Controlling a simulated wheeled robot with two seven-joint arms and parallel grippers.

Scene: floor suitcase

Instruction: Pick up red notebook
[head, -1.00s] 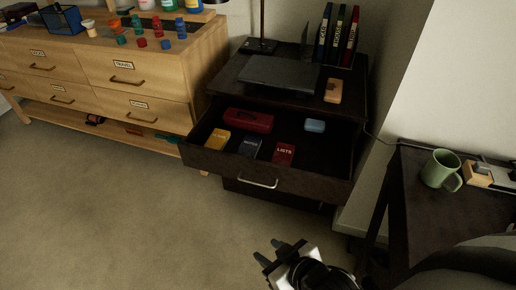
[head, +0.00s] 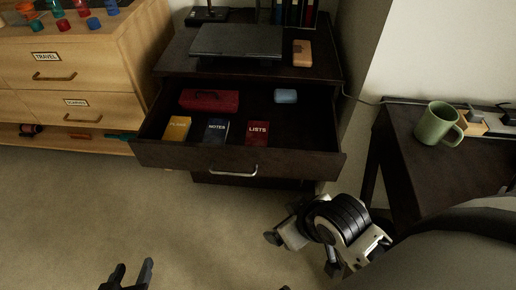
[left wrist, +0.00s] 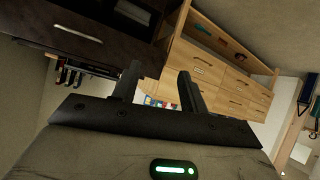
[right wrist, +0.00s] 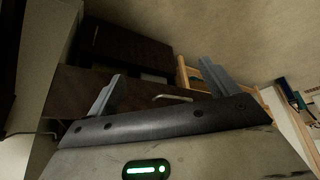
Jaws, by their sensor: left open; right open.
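The red notebook (head: 257,134), labelled LISTS, lies in the open dark drawer (head: 240,160). It is right of the dark blue NOTES notebook (head: 215,131), near the drawer's front wall. My left gripper (head: 133,267) is open and empty, low at the bottom of the head view, well in front of the drawer. My right gripper (head: 302,252) is open and empty, below and right of the drawer front. In the right wrist view the drawer front with its handle (right wrist: 172,98) shows beyond the open fingers. Neither wrist view clearly shows the notebook.
A yellow notebook (head: 177,129), a red case (head: 209,101) and a small blue item (head: 286,96) share the drawer. A closed laptop (head: 237,40) lies on top of the cabinet. A side table with a green mug (head: 437,124) stands right. The floor in front is clear.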

